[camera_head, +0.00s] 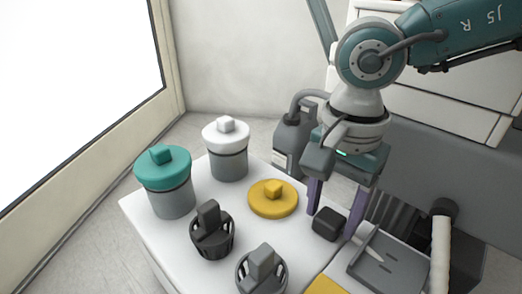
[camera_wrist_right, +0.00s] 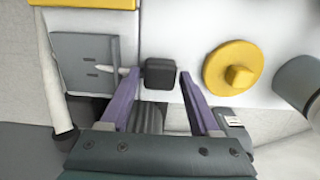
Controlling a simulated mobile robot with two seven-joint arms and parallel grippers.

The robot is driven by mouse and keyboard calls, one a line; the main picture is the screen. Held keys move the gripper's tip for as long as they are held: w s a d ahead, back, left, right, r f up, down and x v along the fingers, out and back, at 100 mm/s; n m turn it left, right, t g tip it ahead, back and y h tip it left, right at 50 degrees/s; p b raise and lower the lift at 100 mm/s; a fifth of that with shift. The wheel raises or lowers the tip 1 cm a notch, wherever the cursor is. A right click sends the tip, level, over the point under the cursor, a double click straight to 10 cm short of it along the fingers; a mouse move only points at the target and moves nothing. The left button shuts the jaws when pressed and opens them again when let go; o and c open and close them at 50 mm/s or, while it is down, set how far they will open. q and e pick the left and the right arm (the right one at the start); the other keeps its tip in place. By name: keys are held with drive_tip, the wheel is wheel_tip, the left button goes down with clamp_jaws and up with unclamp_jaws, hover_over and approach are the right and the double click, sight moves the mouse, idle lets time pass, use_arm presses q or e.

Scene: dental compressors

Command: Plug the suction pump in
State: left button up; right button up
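A small black block (camera_head: 328,224), which looks like the plug, lies on the white table top near its right edge; it also shows in the right wrist view (camera_wrist_right: 160,74). My right gripper (camera_head: 331,226) points down with its purple fingers apart, one on each side of the block. In the right wrist view, the right gripper (camera_wrist_right: 160,80) shows narrow gaps beside the block. A grey plate with small slots (camera_head: 388,268), perhaps the socket, lies right of the block (camera_wrist_right: 85,62). A pale pointed piece lies between them. Which thing is the suction pump is unclear. My left gripper is not seen.
A teal-lidded jar (camera_head: 170,195), a white-lidded jar (camera_head: 228,158), a yellow lid (camera_head: 273,198) and two dark slotted holders (camera_head: 211,240) (camera_head: 262,272) stand on the table. A dark grey canister with a hose (camera_head: 291,138) stands behind. A pale tube (camera_head: 440,250) stands at right.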

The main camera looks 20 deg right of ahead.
sight(331, 217)
clamp_jaws()
idle(0.3)
drive_tip(key=shift+r+p, duration=0.4)
drive_tip(key=shift+r, duration=0.05)
wheel_tip(331, 217, up, 19)
drive_tip(key=p, duration=1.2)
drive_tip(key=shift+p, duration=0.3)
